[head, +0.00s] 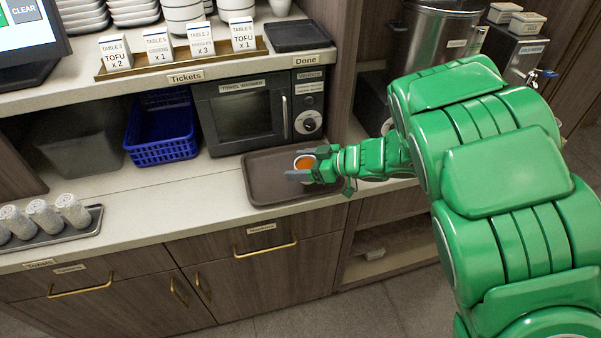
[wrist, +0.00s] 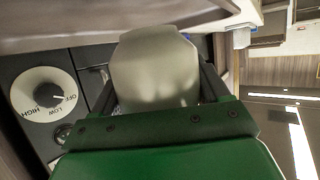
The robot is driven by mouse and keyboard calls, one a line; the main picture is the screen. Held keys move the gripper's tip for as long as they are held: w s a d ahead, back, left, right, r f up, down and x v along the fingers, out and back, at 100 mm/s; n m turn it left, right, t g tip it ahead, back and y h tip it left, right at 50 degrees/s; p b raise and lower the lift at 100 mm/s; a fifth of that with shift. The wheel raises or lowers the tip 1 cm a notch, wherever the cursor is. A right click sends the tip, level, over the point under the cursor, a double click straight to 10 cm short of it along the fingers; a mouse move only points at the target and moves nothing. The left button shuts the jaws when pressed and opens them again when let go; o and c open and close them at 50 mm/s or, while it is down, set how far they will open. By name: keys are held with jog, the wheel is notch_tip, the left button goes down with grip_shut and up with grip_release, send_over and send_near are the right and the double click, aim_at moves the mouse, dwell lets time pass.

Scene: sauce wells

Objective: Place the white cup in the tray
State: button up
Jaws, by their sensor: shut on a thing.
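The white cup (head: 305,161) holds an orange liquid and sits between the fingers of my gripper (head: 304,172). In the wrist view the cup (wrist: 156,62) fills the space between the two dark fingers. My gripper is shut on it. The brown tray (head: 258,186) lies on the counter in front of the towel warmer. The cup appears over the right part of the tray. I cannot tell whether its base touches the tray. My gripper and forearm hide the tray's right end.
The towel warmer (head: 245,117) stands just behind the tray. A blue basket (head: 160,148) is to its left, and a metal tray of rolled towels (head: 72,235) is at far left. A shelf (head: 180,82) overhangs the counter. The counter left of the tray is clear.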

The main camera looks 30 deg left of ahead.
jog(key=shift+w+a+f, duration=0.15)
jog(key=shift+f, duration=1.5)
jog(key=shift+f, duration=0.1)
jog(key=o, duration=1.3)
jog(key=shift+d+r, duration=0.2)
jog(key=v, duration=1.1)
jog(key=shift+d, duration=0.3)
